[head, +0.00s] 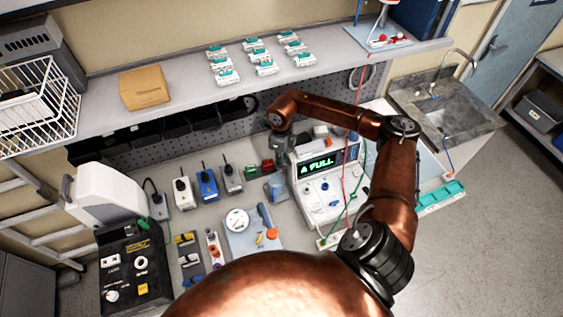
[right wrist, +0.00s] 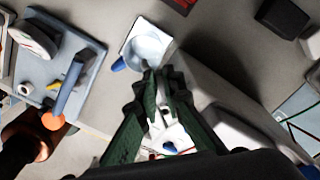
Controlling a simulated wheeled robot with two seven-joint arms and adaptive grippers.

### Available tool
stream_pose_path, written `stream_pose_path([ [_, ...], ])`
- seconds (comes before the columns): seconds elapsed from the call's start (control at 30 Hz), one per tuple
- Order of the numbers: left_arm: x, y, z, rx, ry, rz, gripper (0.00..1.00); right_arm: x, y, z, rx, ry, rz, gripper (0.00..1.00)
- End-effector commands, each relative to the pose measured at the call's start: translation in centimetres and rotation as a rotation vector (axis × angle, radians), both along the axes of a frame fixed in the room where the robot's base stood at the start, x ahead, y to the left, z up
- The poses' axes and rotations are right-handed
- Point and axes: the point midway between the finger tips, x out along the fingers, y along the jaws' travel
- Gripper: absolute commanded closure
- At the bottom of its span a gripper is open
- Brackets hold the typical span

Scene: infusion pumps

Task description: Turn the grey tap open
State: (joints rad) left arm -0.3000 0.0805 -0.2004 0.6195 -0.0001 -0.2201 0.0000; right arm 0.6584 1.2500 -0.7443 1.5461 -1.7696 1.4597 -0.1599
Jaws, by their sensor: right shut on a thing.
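A grey metal tap (head: 454,66) stands over the grey sink at the far right in the head view, away from my grippers. My right gripper (head: 279,155) is low at the left side of the white pump (head: 319,199) with the green "FULL" display. In the right wrist view its green fingers (right wrist: 158,78) are close together at the tips. A small pale piece (right wrist: 168,135) with red and blue spots shows between them; what the tips hold is hard to make out. My left gripper is not in view.
A blue-grey tray (head: 253,232) with a round dial and coloured parts lies left of the pump. Several small handheld units (head: 207,185) stand behind it. A shelf (head: 200,95) runs above. A red line and a green line hang by the pump.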

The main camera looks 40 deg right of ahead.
Motion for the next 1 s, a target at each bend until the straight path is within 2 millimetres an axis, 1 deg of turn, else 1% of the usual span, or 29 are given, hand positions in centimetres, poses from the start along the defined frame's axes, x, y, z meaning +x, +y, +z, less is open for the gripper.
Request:
stream_pose_path([
  [0.03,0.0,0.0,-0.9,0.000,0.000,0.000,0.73,0.0,-0.2,-0.3,-0.005,0.001,0.033,1.00],
  [0.2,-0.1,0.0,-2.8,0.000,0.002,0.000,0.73,-0.2,0.0,-0.4,-0.005,0.000,0.179,1.00],
  [0.5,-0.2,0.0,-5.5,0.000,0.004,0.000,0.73,-0.5,0.2,-0.3,-0.005,0.001,0.446,1.00],
  [0.8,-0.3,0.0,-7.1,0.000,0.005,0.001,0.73,-0.7,0.3,-0.1,-0.005,0.003,0.643,1.00],
  [1.0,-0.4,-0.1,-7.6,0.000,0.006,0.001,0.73,-0.8,0.4,-0.1,-0.004,0.002,0.716,1.00],
])
